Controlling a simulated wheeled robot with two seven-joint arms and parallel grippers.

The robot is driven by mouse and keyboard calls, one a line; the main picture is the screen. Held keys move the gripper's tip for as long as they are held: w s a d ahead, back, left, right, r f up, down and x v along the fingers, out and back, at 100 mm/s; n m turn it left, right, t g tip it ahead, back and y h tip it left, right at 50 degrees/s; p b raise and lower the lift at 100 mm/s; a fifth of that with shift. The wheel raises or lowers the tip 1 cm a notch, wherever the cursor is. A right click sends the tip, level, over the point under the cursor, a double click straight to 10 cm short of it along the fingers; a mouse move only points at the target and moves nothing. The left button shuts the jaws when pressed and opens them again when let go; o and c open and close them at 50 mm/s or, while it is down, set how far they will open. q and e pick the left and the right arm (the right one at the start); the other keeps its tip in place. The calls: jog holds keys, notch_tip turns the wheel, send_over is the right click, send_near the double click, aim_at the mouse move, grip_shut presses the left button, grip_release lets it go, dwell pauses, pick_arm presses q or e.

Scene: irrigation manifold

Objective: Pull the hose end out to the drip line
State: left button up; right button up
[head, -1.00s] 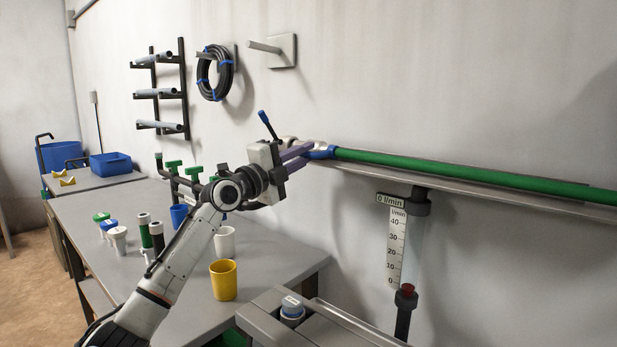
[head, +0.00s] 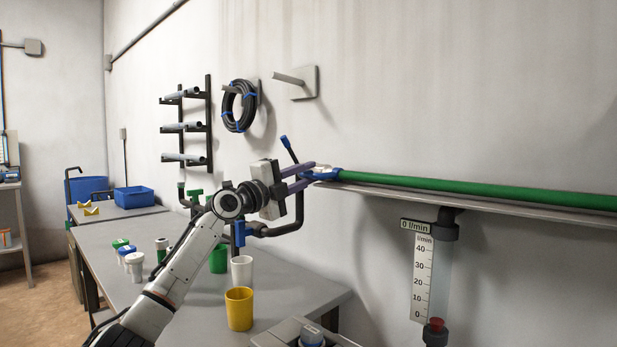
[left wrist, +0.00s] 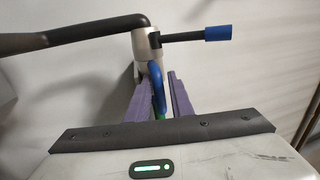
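The green hose (head: 450,186) runs along the wall from the right, and its blue end (head: 326,174) points left. My left gripper (head: 313,172) has its purple fingers closed around this blue end. In the left wrist view, the blue end (left wrist: 158,82) shows between the fingers, with a bit of green below. A metal valve (left wrist: 148,45) with a blue-tipped lever (left wrist: 218,33) sits right beyond the fingertips, joined to a dark pipe (left wrist: 80,34). Whether hose end and valve touch, I cannot tell. My right gripper is out of view.
A metal ledge (head: 560,226) lies under the hose. A flow gauge (head: 424,275) reading 0 l/min hangs below it. The table holds a yellow cup (head: 239,309), a white cup (head: 242,270) and several small containers. A coiled black hose (head: 239,106) hangs on the wall.

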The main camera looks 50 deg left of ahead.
pick_arm(q)
jog(key=shift+d, duration=0.15)
pick_arm(e)
jog(key=shift+f, duration=0.1)
